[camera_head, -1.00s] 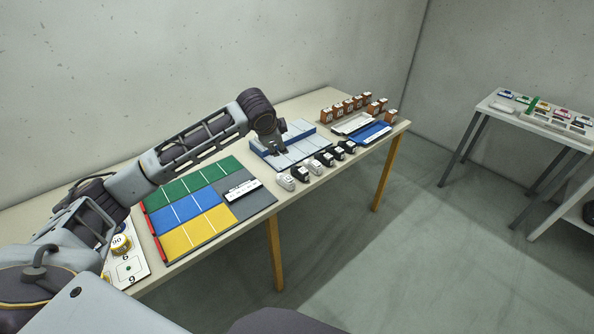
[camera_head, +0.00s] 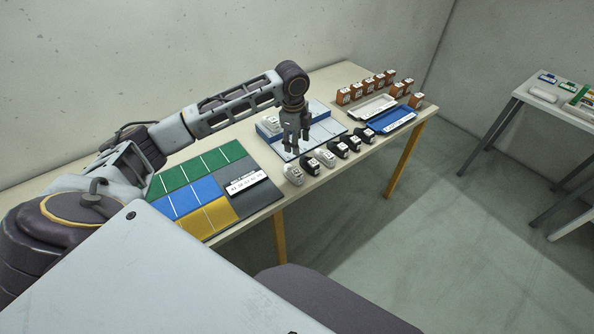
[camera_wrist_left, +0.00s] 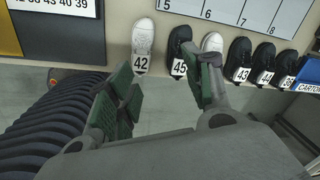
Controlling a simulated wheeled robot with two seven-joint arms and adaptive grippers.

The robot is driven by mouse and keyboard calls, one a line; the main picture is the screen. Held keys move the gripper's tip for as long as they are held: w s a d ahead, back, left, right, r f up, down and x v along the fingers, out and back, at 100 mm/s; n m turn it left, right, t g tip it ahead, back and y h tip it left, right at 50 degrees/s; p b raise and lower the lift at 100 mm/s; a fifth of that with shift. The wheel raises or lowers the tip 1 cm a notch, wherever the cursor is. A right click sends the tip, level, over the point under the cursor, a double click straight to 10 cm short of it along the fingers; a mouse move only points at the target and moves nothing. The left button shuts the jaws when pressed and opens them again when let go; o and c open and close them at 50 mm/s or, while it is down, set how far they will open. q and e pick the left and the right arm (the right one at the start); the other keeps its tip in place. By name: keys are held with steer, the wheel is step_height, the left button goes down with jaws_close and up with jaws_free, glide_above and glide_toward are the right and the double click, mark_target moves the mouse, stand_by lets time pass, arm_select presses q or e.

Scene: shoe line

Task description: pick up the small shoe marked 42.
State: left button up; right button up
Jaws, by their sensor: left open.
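The small white shoe marked 42 (camera_wrist_left: 143,42) stands at the left end of a row of shoes in the left wrist view, its label facing the near table edge. In the head view it is the white shoe (camera_head: 293,173) nearest the coloured mat. My left gripper (camera_head: 297,146) points down above the table, just behind the row. In the left wrist view its open fingers (camera_wrist_left: 160,68) are empty, with the left finger just below and left of the 42 label. My right gripper is not in view.
A black shoe marked 45 (camera_wrist_left: 180,48) stands close beside it, then a white shoe (camera_wrist_left: 212,42) and several black ones. Behind lies a numbered tray (camera_head: 325,132) with a small pale thing (camera_head: 270,122) at its left. The coloured mat (camera_head: 200,190) lies left.

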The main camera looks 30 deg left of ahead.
mark_target(293, 169)
arm_select(q)
steer(key=s+m, duration=0.1)
steer(key=m, duration=0.1)
steer(key=s+m+g, duration=0.1)
steer(key=m, duration=0.2)
steer(key=shift+s, duration=0.2)
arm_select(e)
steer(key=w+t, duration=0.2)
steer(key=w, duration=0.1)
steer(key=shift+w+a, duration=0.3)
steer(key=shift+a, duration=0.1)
arm_select(q)
steer(key=shift+f, duration=4.35)
steer(key=shift+f, duration=0.15)
